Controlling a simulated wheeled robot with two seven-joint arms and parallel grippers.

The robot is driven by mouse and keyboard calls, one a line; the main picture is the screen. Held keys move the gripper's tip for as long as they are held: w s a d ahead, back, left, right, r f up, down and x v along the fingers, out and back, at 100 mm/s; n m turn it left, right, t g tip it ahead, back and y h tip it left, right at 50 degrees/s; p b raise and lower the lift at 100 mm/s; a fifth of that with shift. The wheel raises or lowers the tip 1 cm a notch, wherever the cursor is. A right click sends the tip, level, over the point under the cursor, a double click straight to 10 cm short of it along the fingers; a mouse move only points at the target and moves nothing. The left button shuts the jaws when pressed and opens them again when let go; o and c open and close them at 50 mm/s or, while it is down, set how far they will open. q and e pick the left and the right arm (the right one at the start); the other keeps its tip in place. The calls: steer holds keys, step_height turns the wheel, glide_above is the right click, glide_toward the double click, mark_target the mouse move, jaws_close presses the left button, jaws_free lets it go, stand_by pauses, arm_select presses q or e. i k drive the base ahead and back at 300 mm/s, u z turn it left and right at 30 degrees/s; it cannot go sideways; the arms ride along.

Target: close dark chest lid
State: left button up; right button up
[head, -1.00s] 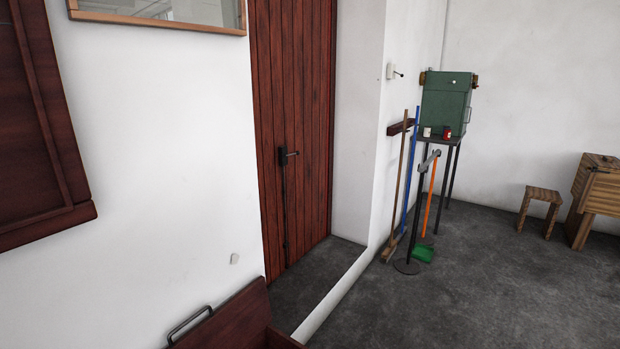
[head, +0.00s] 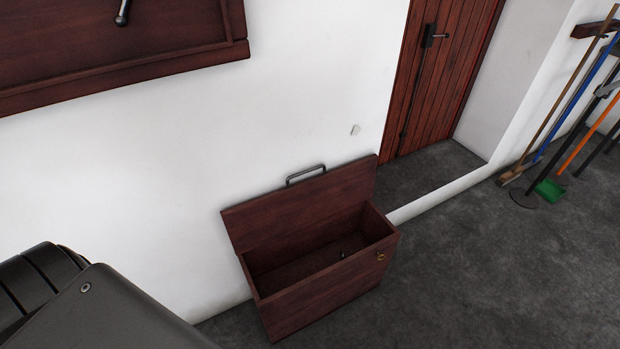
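The dark reddish-brown wooden chest (head: 325,297) stands on the floor against the white wall, low in the middle of the head view. Its lid (head: 305,209) is open, raised upright and leaning toward the wall. A metal handle (head: 305,175) sits on the lid's top edge. The inside is exposed, with a small dark item (head: 342,254) near its right end. A small brass-coloured fitting (head: 380,256) shows at the box's right end. Neither of my grippers is in view.
A red plank door (head: 440,75) is set in a recess right of the chest. Brooms and a green dustpan (head: 550,190) stand at far right. A dark wooden wall cabinet (head: 120,45) hangs upper left. The grey floor (head: 450,270) right of the chest is clear.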

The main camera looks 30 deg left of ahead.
mark_target(253, 223)
steer(key=k, duration=1.15)
steer(key=z, duration=0.9)
steer(key=i, duration=1.35)
steer(key=u, duration=0.9)
